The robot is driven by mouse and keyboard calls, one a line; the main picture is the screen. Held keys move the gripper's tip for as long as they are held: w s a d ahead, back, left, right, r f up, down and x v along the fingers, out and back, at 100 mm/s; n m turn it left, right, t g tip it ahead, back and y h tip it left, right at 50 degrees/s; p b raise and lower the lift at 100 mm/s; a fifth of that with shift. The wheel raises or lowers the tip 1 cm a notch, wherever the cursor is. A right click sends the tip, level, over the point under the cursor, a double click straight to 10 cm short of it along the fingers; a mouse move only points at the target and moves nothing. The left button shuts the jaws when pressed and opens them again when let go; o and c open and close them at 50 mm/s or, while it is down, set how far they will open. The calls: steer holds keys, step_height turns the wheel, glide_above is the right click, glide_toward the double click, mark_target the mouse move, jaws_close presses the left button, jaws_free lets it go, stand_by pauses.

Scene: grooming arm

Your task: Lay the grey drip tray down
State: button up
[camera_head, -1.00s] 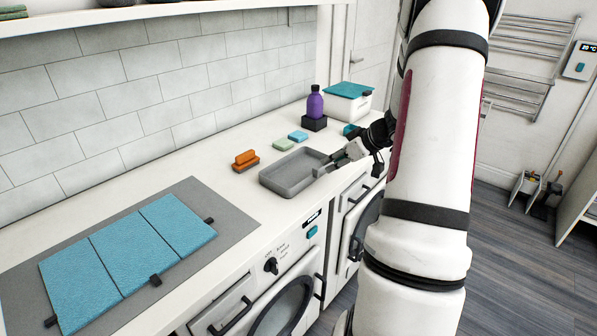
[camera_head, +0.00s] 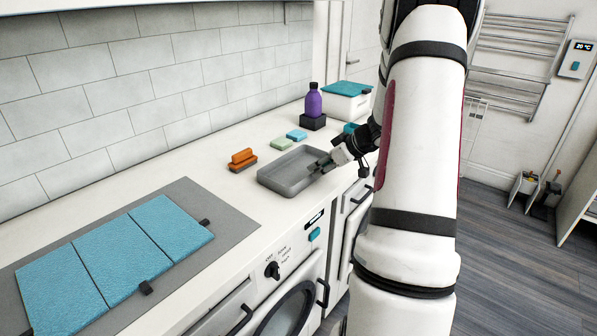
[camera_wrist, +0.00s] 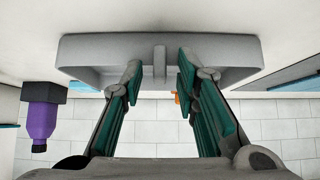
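The grey drip tray (camera_head: 280,182) is a shallow rectangular pan lying flat on the white counter, in front of the orange sponge. In the wrist view its long grey wall (camera_wrist: 90,52) spans the top, with a small upright grey tab (camera_wrist: 160,62) at its middle. My gripper (camera_head: 322,165) is at the tray's right end in the head view. In the wrist view, my gripper's two teal-padded fingers (camera_wrist: 160,75) stand apart on either side of the tab, with a gap on each side. My gripper is open. The tray's underside is hidden.
An orange sponge (camera_head: 243,157), green (camera_head: 281,144) and blue (camera_head: 297,135) pads, a purple bottle (camera_head: 314,102) and a white box with teal lid (camera_head: 347,103) stand behind the tray. Teal folded panels (camera_head: 110,255) lie on a grey mat (camera_head: 225,225) at left.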

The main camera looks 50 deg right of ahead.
steer(key=shift+c, duration=0.5)
jaws_close()
steer(key=shift+r, duration=0.1)
step_height(320, 180, up, 5)
steer(key=shift+r+p, duration=0.2)
steer(key=shift+p, duration=0.75)
steer(key=shift+w, duration=0.1)
